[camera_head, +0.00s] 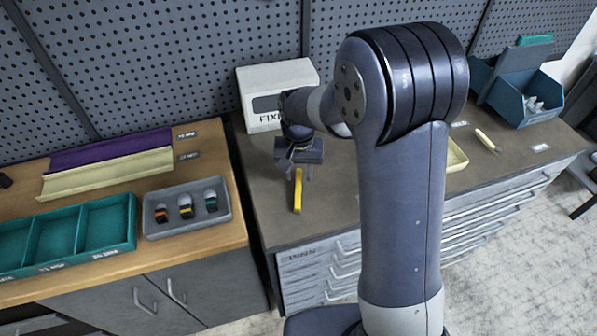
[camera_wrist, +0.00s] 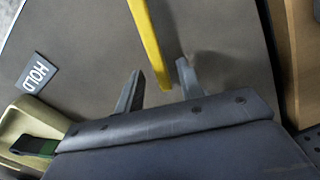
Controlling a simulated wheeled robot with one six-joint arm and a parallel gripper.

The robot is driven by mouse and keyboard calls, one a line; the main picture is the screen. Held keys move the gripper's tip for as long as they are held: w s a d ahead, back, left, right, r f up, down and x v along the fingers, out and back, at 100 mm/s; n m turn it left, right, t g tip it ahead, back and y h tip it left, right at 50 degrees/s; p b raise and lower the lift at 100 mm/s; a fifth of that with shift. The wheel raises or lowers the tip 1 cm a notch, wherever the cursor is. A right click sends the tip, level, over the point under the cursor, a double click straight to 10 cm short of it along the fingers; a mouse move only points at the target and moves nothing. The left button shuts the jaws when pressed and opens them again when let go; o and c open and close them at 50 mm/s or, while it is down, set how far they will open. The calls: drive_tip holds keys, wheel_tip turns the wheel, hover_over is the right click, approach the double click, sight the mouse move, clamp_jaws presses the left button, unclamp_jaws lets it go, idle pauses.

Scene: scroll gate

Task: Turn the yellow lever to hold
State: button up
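The yellow lever (camera_head: 298,191) is a flat bar on the grey-brown bench top, in front of the white box. In the wrist view the lever (camera_wrist: 148,38) runs from the top edge down to between my fingers. My gripper (camera_head: 296,172) is at the far end of the lever in the head view. Its two fingers stand apart, one on each side of the lever's end, with gaps visible in the wrist view. The lever's pivot cannot be made out.
The white box (camera_head: 262,78) stands close behind my gripper. A pale yellow tray (camera_head: 457,153) and a blue bin (camera_head: 510,100) are to the right on the bench. A wooden bench at left holds a grey tray (camera_head: 165,229) and a teal divided tray (camera_head: 80,206).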

drive_tip(key=shift+f, duration=0.6)
clamp_jaws()
